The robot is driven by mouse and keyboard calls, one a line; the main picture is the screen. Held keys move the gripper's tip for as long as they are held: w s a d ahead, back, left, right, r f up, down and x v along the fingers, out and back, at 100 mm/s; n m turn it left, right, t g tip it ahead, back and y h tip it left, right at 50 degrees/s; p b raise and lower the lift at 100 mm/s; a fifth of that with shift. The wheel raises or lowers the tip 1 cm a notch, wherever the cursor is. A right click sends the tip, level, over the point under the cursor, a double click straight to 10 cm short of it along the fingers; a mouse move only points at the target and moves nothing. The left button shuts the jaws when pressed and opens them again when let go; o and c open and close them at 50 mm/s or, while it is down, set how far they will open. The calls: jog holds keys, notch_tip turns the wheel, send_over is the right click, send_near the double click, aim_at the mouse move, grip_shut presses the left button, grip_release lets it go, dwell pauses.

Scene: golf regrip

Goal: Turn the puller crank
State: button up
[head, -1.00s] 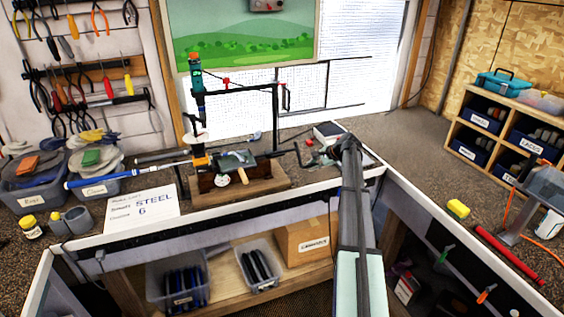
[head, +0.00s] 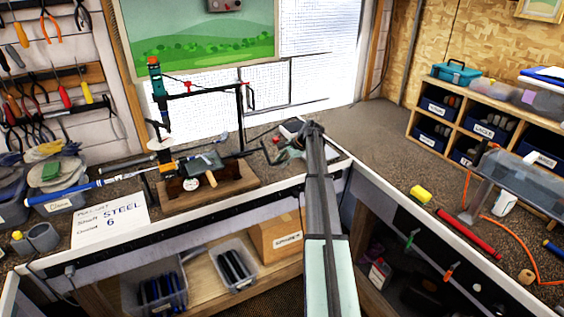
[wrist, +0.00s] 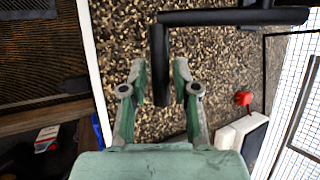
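The puller (head: 200,165) stands on the bench, with a blue-and-white golf club (head: 90,188) lying through it. Its black crank (head: 265,153) sticks out at the right end. In the wrist view the crank's bar runs across the top and its black handle (wrist: 160,70) hangs down between my fingers. My gripper (head: 287,156) is at the crank, on its right side. In the wrist view my gripper (wrist: 160,82) is open, with green-padded fingers either side of the handle and gaps showing on both sides. I cannot tell whether the handle is at fingertip depth.
A white card (head: 110,220) reading "STEEL 6" lies at the bench's front left. A white box (head: 291,128) and a red knob (wrist: 243,97) are close behind my gripper. A black post (head: 240,120) rises behind the puller.

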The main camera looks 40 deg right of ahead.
jog(key=v, duration=1.2)
dwell(0.5)
